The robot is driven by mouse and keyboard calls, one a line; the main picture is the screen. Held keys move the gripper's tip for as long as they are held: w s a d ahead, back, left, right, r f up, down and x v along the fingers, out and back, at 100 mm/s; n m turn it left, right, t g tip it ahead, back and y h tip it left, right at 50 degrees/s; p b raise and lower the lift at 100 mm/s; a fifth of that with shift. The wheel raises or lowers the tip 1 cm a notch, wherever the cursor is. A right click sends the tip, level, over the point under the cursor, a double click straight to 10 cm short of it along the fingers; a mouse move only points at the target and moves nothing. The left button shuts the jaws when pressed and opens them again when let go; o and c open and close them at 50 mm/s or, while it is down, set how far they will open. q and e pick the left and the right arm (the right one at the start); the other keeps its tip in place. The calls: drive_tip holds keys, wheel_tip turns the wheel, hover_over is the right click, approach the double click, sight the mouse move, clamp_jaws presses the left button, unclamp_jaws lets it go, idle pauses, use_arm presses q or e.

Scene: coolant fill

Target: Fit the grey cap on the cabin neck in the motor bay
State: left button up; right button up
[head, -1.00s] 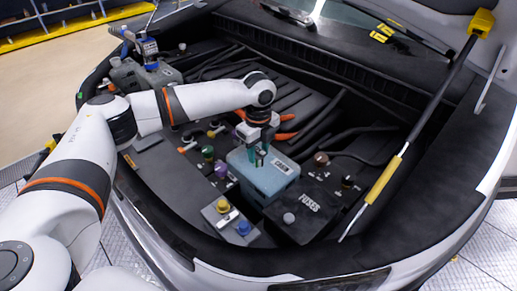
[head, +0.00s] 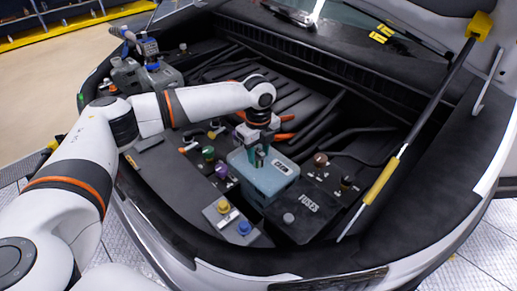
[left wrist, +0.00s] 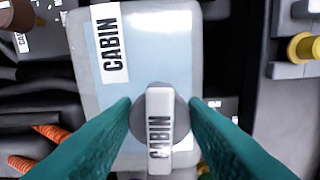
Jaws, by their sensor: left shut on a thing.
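The cabin tank (head: 268,184) is a pale blue box with a CABIN label, in the middle of the motor bay's front part. In the left wrist view, the cabin tank (left wrist: 165,60) fills the middle. My left gripper (head: 257,159) points down over the tank's top. Its teal fingers (left wrist: 160,118) are shut on the grey cap (left wrist: 158,130), which has a round body and a pale bar marked CABIN. The cap hides the cabin neck beneath it, so I cannot tell whether the cap touches the neck or is seated. My right gripper is not in view.
A black FUSES box (head: 305,208) stands right of the tank. A block with yellow and blue caps (head: 232,222) is at its front left. A yellow-and-black prop rod (head: 405,140) crosses the bay's right side. Orange-ended hoses (left wrist: 50,132) lie left of the tank in the wrist view.

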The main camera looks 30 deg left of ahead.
use_arm(q)
drive_tip(key=shift+s+m+p, duration=0.1)
drive_tip(key=shift+m+p, duration=0.9)
drive_tip(key=shift+m, duration=0.1)
drive_tip(key=shift+m+p, duration=0.95)
drive_tip(key=shift+m, duration=0.25)
drive_tip(key=shift+a+m, duration=0.1)
drive_tip(key=shift+m, duration=0.2)
drive_tip(key=shift+p, duration=0.3)
drive_tip(key=shift+m+p, duration=0.65)
drive_tip(key=shift+m, duration=0.65)
drive_tip(key=shift+a+m, duration=0.1)
drive_tip(key=shift+m, duration=0.4)
